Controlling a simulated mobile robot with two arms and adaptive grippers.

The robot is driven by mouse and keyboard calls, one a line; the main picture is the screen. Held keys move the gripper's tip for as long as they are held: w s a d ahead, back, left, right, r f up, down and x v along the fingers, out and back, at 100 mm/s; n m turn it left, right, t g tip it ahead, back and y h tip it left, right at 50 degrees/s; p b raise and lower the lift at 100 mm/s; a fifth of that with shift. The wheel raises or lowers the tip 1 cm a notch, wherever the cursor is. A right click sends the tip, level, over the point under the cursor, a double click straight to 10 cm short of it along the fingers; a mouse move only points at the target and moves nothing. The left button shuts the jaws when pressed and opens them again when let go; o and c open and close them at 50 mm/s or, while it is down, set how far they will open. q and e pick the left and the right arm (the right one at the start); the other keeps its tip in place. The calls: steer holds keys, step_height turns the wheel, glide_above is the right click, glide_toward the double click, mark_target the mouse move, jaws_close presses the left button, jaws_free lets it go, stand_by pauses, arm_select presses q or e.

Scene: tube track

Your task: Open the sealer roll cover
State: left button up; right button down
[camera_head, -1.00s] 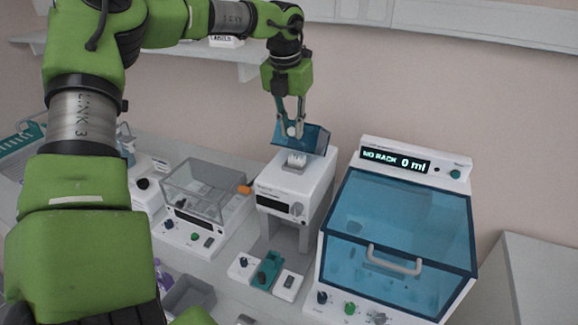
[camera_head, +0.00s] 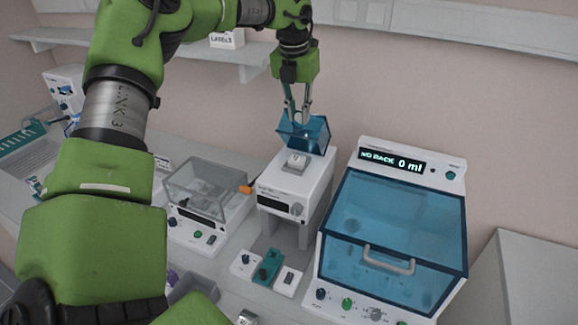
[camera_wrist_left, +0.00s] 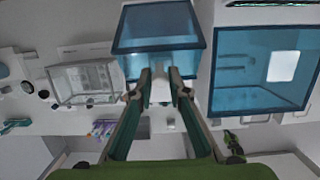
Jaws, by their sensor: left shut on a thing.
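The sealer (camera_head: 297,187) is a white box on a grey stand in the middle of the bench. Its blue see-through roll cover (camera_head: 313,134) stands tilted up at the back of its top, with a white block showing in front of it. My left gripper (camera_head: 299,117) is shut on the cover at its upper edge, above the sealer. In the left wrist view the cover (camera_wrist_left: 157,25) lies just beyond the fingertips (camera_wrist_left: 160,86), with a pale piece between them. The right gripper is not in view.
A blue-lidded dispenser (camera_head: 395,230) with a display stands right of the sealer. A clear-covered device (camera_head: 208,189) stands left of it. Small control blocks (camera_head: 267,267) lie in front. A wall shelf (camera_head: 205,58) is behind my arm.

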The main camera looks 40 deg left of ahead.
arm_select(q)
steer(key=shift+w+a+r, duration=0.1)
steer(key=shift+w+r, duration=0.05)
steer(key=shift+w, duration=0.2)
steer(key=shift+w+a+r, duration=0.2)
steer(key=shift+w+a, duration=0.05)
steer(key=shift+w, duration=0.55)
steer(key=shift+w+a+r, duration=0.15)
steer(key=shift+w+a, duration=0.1)
steer(key=shift+w, duration=0.5)
